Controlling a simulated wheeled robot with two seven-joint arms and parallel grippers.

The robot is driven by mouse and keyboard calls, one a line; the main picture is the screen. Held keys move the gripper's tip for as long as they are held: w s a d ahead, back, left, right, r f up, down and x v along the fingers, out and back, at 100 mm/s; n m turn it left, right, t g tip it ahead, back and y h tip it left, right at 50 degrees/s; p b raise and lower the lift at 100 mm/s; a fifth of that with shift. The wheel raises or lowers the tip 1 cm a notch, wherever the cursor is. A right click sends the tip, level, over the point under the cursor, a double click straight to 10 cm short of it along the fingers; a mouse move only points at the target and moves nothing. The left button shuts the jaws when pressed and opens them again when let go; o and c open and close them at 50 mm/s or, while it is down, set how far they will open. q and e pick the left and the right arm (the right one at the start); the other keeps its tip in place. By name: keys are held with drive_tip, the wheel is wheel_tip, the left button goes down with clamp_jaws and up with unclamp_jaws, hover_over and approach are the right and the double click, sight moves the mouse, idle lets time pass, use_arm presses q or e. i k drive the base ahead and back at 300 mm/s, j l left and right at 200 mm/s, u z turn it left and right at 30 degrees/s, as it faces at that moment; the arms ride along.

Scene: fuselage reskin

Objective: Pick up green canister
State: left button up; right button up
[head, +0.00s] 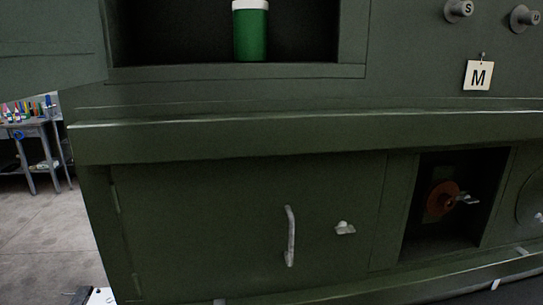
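The green canister (251,34) stands upright in an open recess in the upper part of a dark green cabinet. It has a white lid, and its top is cut by the upper picture edge. Its base rests on the recess floor. Neither of my grippers can be made out in the head view, so where they are relative to the canister does not show.
A ledge (200,140) juts out below the recess. An open door panel (50,45) hangs at upper left. Below are a closed door with a handle (290,236) and an opening with an orange-red disc (442,198). A tag marked M (478,76) hangs right.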

sight(250, 17)
drive_tip(key=k+j, duration=0.1)
drive_tip(key=j, duration=0.3)
drive_tip(key=k+j+z, duration=0.1)
drive_tip(key=j, duration=0.3)
drive_tip(key=k+j+z, duration=0.1)
drive_tip(key=j, duration=0.35)
drive_tip(key=k+l+z, duration=0.1)
drive_tip(key=l, duration=0.25)
drive_tip(key=k+l+z, duration=0.25)
drive_tip(key=l, duration=0.45)
drive_tip(key=k+l+z, duration=0.1)
drive_tip(key=k+l, duration=0.15)
drive_tip(key=l, duration=0.15)
drive_tip(key=k+l+z, duration=0.15)
drive_tip(key=l, duration=0.2)
drive_tip(key=i, duration=0.05)
